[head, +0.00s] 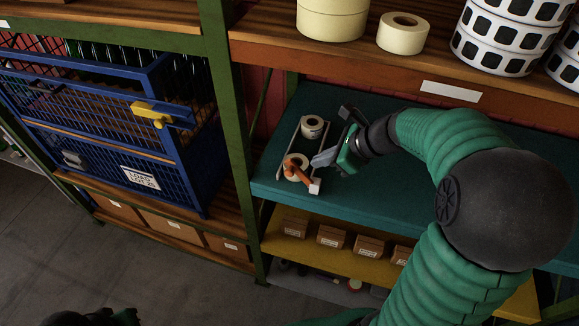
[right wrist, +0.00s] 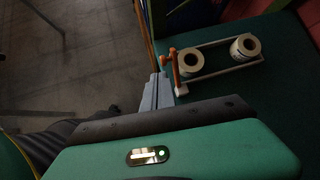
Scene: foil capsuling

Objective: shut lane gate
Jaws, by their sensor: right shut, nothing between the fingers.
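The lane is a pair of thin pale rails (right wrist: 218,71) on the teal shelf, holding two cream tape rolls. The near roll (right wrist: 190,62) is at the gate end and the far roll (head: 312,126) is at the other end. The orange lane gate (head: 301,173) lies across the near end of the lane; in the right wrist view the gate (right wrist: 175,70) reaches to or close to a white end block (right wrist: 181,90). I cannot tell if they touch. My right gripper (head: 323,159) is shut and empty, beside the gate end. Its fingers (right wrist: 157,90) show close to the gate.
The teal shelf (head: 390,185) is mostly clear right of the lane. Large rolls (head: 403,33) stand on the wooden shelf above. A green post (head: 232,120) and a blue mesh cage (head: 100,110) stand left. Small boxes (head: 331,237) sit on the yellow shelf below.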

